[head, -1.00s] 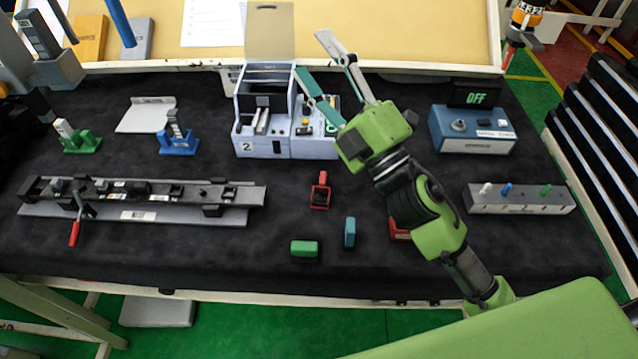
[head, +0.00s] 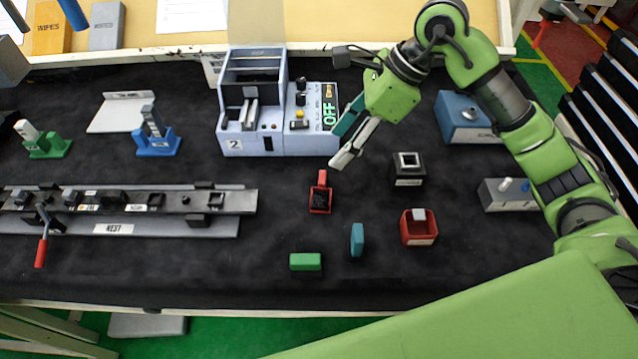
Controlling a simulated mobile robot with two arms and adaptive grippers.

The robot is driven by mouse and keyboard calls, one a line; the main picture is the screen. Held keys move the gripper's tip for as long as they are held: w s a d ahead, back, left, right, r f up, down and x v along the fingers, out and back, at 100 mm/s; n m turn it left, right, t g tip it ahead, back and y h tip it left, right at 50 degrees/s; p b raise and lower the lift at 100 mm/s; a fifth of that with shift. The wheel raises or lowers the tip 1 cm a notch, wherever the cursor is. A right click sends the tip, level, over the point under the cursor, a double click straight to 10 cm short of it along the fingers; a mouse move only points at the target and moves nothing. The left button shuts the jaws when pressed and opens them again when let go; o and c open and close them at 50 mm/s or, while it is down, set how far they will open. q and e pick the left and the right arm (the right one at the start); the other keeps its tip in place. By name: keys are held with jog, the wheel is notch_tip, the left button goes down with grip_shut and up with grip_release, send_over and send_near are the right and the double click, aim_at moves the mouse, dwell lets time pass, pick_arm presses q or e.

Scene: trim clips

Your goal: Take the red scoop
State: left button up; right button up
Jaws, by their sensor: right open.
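The red scoop (head: 320,199) lies on the black mat near the middle of the table. Its handle points away from me, and its bowl looks dark inside. My right gripper (head: 339,150) reaches in from the right, above and beyond the scoop's handle. It is open and empty, with one teal finger and one whitish finger, apart from the scoop. My left gripper does not show.
A grey machine (head: 255,130) stands behind. A long nest fixture (head: 113,229) lies at left.

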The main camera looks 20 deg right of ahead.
jog(key=d, duration=0.2)
jog(key=h+p, duration=0.1)
jog(key=p, duration=0.1)
send_over(325, 177)
jog(key=d, duration=0.2)
jog(key=f, duration=0.5)
jog(key=s+f, duration=0.1)
jog(key=f, duration=0.1)
jog(key=shift+d+f, duration=0.15)
jog(key=shift+f, duration=0.25)
jog(key=shift+w+a+f, duration=0.1)
jog(key=shift+a+f, duration=0.2)
jog(key=shift+f, duration=0.15)
jog(key=p+x, duration=0.2)
jog(key=x, duration=0.1)
jog(key=shift+w+a+f, duration=0.1)
jog(key=shift+a+f, duration=0.1)
jog(key=shift+f, duration=0.05)
jog(key=shift+w+a+f, duration=0.1)
jog(key=shift+f, duration=0.3)
jog(key=c, duration=1.2)
